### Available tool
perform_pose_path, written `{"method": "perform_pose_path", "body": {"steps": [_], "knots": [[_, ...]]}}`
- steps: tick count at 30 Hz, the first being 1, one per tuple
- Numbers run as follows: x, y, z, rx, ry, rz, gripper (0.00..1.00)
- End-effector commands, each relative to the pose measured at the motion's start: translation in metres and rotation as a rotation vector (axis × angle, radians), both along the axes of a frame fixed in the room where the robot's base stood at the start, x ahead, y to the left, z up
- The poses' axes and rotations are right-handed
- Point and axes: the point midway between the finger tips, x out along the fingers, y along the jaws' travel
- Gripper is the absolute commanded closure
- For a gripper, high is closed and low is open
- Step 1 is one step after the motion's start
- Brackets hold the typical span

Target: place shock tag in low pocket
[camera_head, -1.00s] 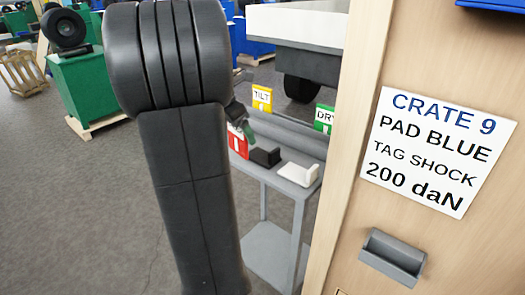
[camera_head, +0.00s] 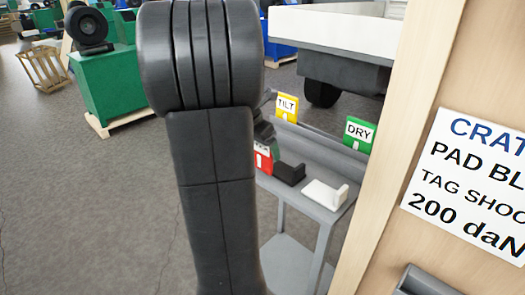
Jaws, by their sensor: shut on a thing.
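The red and white tag (camera_head: 263,159) is partly hidden behind my arm, at the grey cart's left end; its lettering is not readable. My gripper (camera_head: 265,140) is mostly hidden by my dark arm. It is shut on the red tag, near the shelf top; I cannot tell whether the tag touches the shelf. A grey pocket (camera_head: 428,283) is fixed low on the wooden crate wall at the lower right, cut by the frame edge. Above it is a white label (camera_head: 470,185), also cut off, with "TAG SHOC" readable.
The grey cart (camera_head: 318,202) holds a yellow TILT tag (camera_head: 287,107), a green DRY tag (camera_head: 359,134), a black bracket (camera_head: 289,173) and a white bracket (camera_head: 325,194). The crate's wooden edge stands right of the cart. Open floor (camera_head: 90,215) lies left.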

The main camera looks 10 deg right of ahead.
Motion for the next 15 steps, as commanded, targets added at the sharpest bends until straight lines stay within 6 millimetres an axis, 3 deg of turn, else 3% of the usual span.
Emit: {"method": "perform_pose_path", "body": {"steps": [3, 13, 14, 15], "knots": [[-0.0005, 0.0, -0.0127, 0.0, 0.001, 0.0, 0.41], [-0.0002, -0.0001, -0.0156, 0.0, 0.0, 0.0, 0.41], [-0.0002, 0.0001, -0.0152, 0.0, 0.0, 0.0, 0.15], [-0.0001, 0.0, -0.0149, 0.0, 0.0, 0.0, 0.07]]}}
